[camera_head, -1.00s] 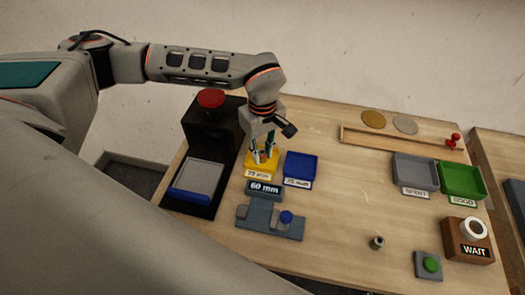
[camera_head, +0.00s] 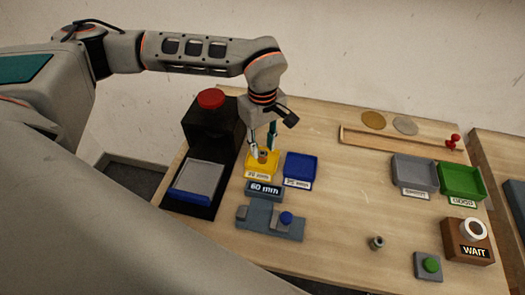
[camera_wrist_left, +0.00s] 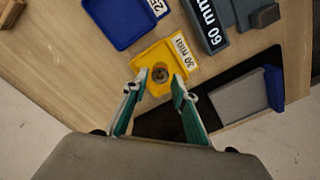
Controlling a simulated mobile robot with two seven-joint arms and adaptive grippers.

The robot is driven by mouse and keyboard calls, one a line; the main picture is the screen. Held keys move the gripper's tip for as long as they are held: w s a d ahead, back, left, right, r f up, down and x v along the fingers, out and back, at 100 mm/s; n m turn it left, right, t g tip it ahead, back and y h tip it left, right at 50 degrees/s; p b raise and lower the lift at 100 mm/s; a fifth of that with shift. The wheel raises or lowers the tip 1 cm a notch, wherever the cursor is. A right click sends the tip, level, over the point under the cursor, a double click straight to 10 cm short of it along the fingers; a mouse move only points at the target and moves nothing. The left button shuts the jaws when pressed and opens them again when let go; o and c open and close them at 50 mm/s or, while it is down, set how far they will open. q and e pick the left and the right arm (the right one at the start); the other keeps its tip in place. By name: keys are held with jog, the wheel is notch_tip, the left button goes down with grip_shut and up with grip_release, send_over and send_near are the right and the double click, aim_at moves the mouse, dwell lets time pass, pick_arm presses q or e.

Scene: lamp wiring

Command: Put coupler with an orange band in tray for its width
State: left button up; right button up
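A small round coupler (camera_wrist_left: 160,74) stands in the yellow tray (camera_wrist_left: 147,59), whose label reads 30 mm in the left wrist view. In the head view the coupler (camera_head: 262,157) shows brownish-orange inside the yellow tray (camera_head: 250,170). My left gripper (camera_head: 262,146) is open above the tray, and its fingertips are spread on either side of the coupler. In the left wrist view the fingers (camera_wrist_left: 158,82) are apart from the coupler. The blue tray (camera_head: 300,168) is beside the yellow one. My right gripper is not in view.
A black press (camera_head: 212,130) stands left. Another small metal coupler (camera_head: 376,243) stands on the open table. Grey (camera_head: 414,172) and green (camera_head: 462,182) trays are right.

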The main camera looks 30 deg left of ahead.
aim_at(262, 153)
pick_arm(q)
notch_tip(262, 153, up, 9)
jog(key=shift+f, duration=0.2)
dwell(0.6)
